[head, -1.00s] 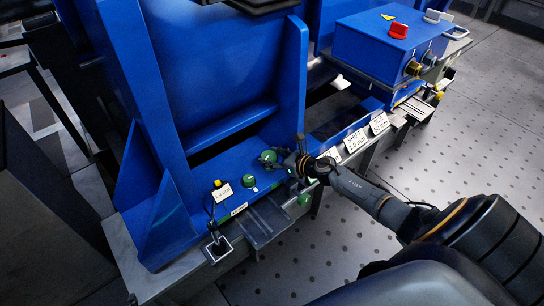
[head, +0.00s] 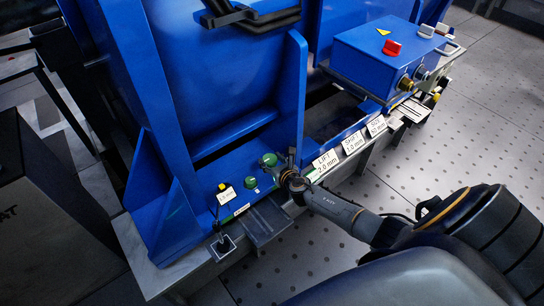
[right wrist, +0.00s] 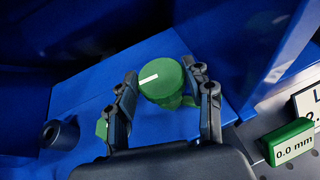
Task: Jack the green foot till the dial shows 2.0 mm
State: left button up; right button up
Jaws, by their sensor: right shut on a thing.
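The right gripper (head: 284,174) is at the front edge of the blue base. In the right wrist view its fingers (right wrist: 165,104) are shut on a round green knob (right wrist: 162,80) with a white mark; this knob also shows in the head view (head: 268,159). A second green knob (head: 251,182) sits to its left. A green block (right wrist: 290,142) reads 0.0 mm in the right wrist view. A yellow-topped gauge (head: 223,188) on a thin stand has a white readout too blurred to read. The left gripper is not recognisable in view.
White cards stand along the front rail; one reads LIFT 2.0 mm (head: 324,163). A blue upright wall (head: 290,100) rises behind the knobs. The dotted floor (head: 400,175) in front is clear.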

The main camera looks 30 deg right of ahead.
jog(key=m+h, duration=0.1)
jog(key=m+h+p, duration=0.1)
jog(key=h, duration=0.1)
jog(key=shift+a+m+g, duration=0.3)
jog(key=shift+m+g, duration=0.1)
jog(key=shift+m+h, duration=0.4)
jog(key=shift+m+g+h, duration=0.3)
jog(key=shift+h, duration=0.1)
pick_arm(q)
notch_tip(320, 180, down, 7)
jog(key=shift+s, duration=0.35)
pick_arm(e)
jog(key=shift+w+m+g+h, duration=0.1)
jog(key=shift+m+g+h, duration=0.2)
jog(key=shift+m+h, duration=0.2)
jog(key=shift+m+h, duration=0.3)
jog(key=o, duration=0.9)
pick_arm(q)
jog(key=shift+r, duration=0.1)
